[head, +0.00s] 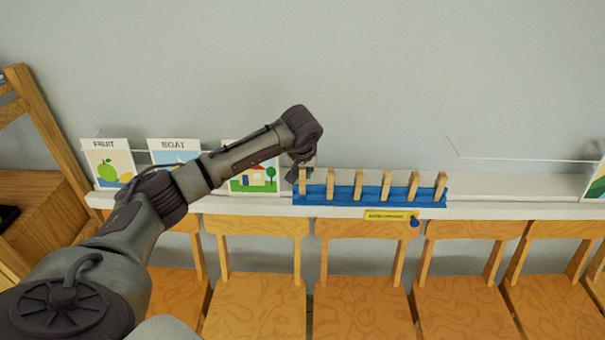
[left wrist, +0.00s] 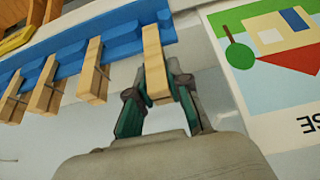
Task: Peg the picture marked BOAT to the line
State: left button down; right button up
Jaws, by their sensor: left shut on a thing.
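The BOAT picture (head: 173,146) stands on the white ledge at the left, partly hidden by my left arm. My left gripper (head: 301,168) is at the left end of the blue peg rack (head: 340,198). In the left wrist view my left gripper (left wrist: 158,92) is shut on the end wooden peg (left wrist: 152,50), which still touches the blue rack (left wrist: 120,30). Several other pegs (head: 386,186) stand in a row along the rack. A thin white line (head: 520,158) runs in front of the wall at the right. My right gripper is not in view.
The FRUIT picture (head: 108,150) stands left of BOAT. A house picture (head: 262,180) stands close beside the rack. Another picture (head: 597,182) is cut off at the right edge. Wooden chairs (head: 362,300) line up below the ledge (head: 500,208). A yellow label (head: 390,216) hangs on its front.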

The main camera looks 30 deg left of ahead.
pick_arm(q)
jog(key=shift+r+p, duration=1.35)
jog(key=shift+r, duration=0.95)
jog(key=shift+s, duration=0.1)
jog(key=shift+s+d+r+p, duration=0.25)
jog(key=shift+s+d+p, duration=0.3)
jog(key=shift+s, duration=0.5)
jog(key=shift+s+d+r+p, duration=0.2)
jog(key=shift+s+d+p, duration=0.1)
jog(key=shift+s+d, duration=0.6)
jog(key=shift+s+a, duration=0.1)
